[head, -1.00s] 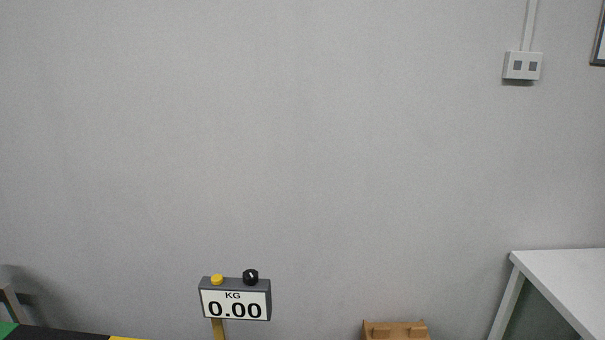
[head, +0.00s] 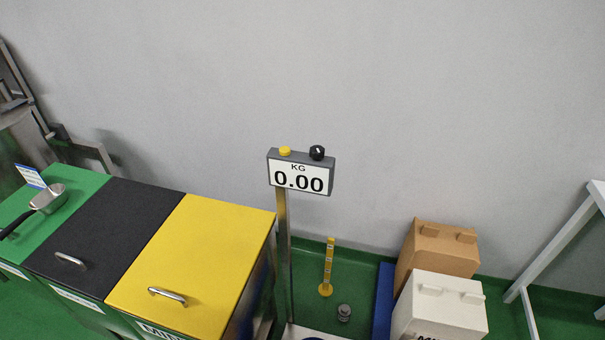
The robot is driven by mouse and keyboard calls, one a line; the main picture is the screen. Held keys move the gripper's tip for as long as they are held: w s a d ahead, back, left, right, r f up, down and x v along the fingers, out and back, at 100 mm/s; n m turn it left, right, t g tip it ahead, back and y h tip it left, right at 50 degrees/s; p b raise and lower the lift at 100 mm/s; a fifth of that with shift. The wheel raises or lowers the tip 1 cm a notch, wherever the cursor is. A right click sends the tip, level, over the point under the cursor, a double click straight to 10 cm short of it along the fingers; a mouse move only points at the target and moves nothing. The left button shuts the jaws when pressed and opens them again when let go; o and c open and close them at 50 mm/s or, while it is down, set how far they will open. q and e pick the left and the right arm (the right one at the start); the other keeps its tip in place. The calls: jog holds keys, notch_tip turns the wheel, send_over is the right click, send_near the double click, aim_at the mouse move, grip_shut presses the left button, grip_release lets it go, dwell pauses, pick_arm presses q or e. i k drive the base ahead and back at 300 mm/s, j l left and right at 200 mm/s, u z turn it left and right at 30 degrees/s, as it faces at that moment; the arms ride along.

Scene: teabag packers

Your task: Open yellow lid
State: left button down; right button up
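The yellow lid (head: 206,259) lies flat and closed on the rightmost of three side-by-side bins at the lower left of the head view. A silver bar handle (head: 168,296) sits near its front edge. The black lid (head: 104,236) is directly left of it, also closed, with its own handle (head: 70,260). The green lid (head: 68,220) is further left, with a metal scoop (head: 47,199) and a small sign on it. Neither of my grippers shows in the head view.
A scale display (head: 299,178) reading 0.00 stands on a post just right of the yellow lid. A brown box (head: 440,249) and a white box (head: 440,308) stand at the lower right. A white table frame (head: 560,240) is at the right edge.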

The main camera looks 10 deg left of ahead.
aim_at(190, 278)
jog(key=u, duration=1.3)
jog(key=k+j+z, duration=0.1)
jog(key=k+j, duration=0.45)
jog(key=k, duration=0.25)
jog(key=j+z, duration=0.05)
